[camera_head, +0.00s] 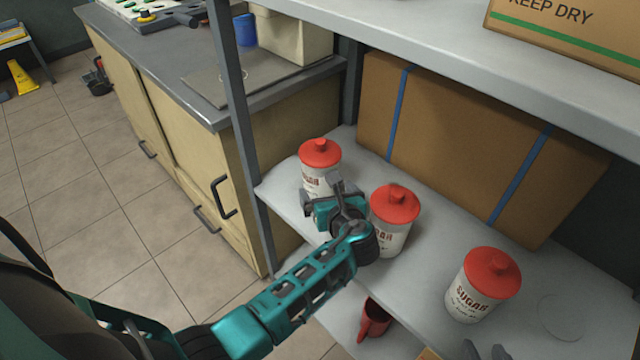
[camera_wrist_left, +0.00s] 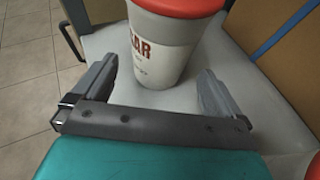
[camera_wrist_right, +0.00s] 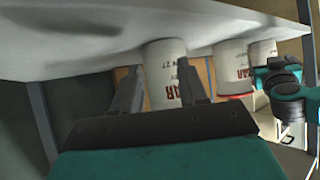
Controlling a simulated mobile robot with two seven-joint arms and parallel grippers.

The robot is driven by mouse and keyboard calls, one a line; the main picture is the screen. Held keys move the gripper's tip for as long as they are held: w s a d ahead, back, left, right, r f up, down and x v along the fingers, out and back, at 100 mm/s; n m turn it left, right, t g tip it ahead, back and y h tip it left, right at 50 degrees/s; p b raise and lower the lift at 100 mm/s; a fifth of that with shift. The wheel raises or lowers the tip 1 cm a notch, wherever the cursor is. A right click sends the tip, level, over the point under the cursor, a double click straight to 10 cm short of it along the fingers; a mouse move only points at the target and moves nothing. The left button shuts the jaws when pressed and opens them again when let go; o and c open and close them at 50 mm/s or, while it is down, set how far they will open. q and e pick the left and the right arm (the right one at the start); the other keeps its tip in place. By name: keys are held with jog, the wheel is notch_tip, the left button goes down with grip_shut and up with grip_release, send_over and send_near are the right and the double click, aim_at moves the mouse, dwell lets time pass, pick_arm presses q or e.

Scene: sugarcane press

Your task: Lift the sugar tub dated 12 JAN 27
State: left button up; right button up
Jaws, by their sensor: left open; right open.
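Three white sugar tubs with red lids stand upright on the grey shelf: a left tub (camera_head: 318,180), a middle tub (camera_head: 393,236) and a right tub (camera_head: 478,296). The head view does not show their dates clearly. My left gripper (camera_head: 335,184) is open in front of the left tub; in the left wrist view that tub (camera_wrist_left: 163,50) stands just beyond the fingers, its date unreadable. My right gripper (camera_head: 486,351) is open at the bottom edge. In the right wrist view the right tub (camera_wrist_right: 163,65) lies ahead between the fingers, its small print partly reading "N 27".
A large cardboard box (camera_head: 460,140) with blue straps stands behind the tubs. An upper shelf (camera_head: 420,45) overhangs them, and an upright post (camera_head: 240,130) stands at the left. A red mug (camera_head: 374,318) is below the shelf (camera_head: 425,285). A faint ring marks bare shelf at right.

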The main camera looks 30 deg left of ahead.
pick_arm(q)
jog(key=shift+r+x, duration=0.2)
jog(key=shift+x, duration=0.7)
pick_arm(e)
jog(key=shift+w+f, duration=0.1)
jog(key=shift+w, duration=0.1)
pick_arm(q)
jog(key=b+x, duration=0.2)
jog(key=x, duration=0.3)
jog(key=shift+w+a, duration=0.1)
jog(key=shift+w, duration=0.05)
pick_arm(e)
notch_tip(320, 180, down, 2)
jog(key=shift+s+d+f, duration=0.15)
pick_arm(q)
jog(key=c, duration=1)
jog(key=shift+r, duration=0.1)
jog(key=shift+c, duration=0.6)
jog(key=shift+r, duration=0.1)
